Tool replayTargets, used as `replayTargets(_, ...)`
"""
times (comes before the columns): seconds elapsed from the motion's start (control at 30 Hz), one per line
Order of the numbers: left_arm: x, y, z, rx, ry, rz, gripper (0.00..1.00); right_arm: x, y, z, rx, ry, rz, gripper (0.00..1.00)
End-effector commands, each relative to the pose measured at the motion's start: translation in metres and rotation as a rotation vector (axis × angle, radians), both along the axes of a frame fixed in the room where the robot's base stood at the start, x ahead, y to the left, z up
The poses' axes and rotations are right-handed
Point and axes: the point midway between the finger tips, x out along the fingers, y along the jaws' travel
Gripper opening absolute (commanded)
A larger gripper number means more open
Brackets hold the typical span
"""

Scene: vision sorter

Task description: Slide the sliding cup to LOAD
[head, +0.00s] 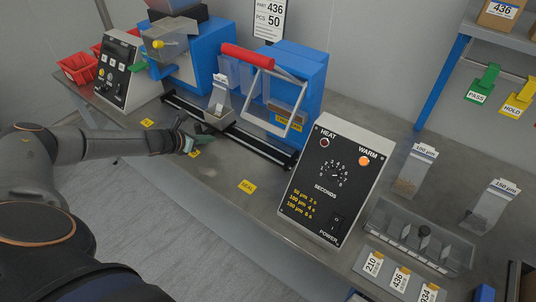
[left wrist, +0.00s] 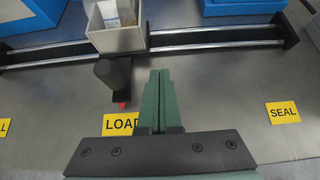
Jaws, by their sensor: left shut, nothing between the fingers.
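The sliding cup (head: 217,118) is a grey open box on a two-bar rail (head: 250,140), with a labelled clear pouch (head: 221,92) standing in it. In the left wrist view the cup (left wrist: 117,40) has a dark upright handle (left wrist: 112,76) in front. A red pointer (left wrist: 121,104) below the handle is just above the yellow LOAD label (left wrist: 120,122). My left gripper (head: 190,138) is beside the handle. In the left wrist view its green fingers (left wrist: 158,90) are shut and empty, just right of the handle; I cannot tell whether they touch. My right gripper is not in view.
A yellow SEAL label (head: 247,186) lies farther right along the rail. Behind it stands a blue sealer (head: 298,75) with a red-handled bar (head: 248,56). A timer box (head: 335,180) stands right of the rail's end. A blue machine (head: 208,58) stands behind the rail's left part.

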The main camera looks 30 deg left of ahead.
Motion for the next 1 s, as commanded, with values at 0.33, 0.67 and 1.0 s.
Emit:
replayTargets(0.33,-0.030,0.003,0.018,0.002,0.002,0.000,0.00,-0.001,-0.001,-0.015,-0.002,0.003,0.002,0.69)
replayTargets(0.67,-0.048,0.006,0.030,0.003,-0.002,0.001,0.00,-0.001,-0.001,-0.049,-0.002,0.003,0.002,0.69)
replayTargets(1.0,-0.054,0.003,0.040,0.003,-0.001,-0.003,0.00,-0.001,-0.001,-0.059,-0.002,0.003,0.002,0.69)
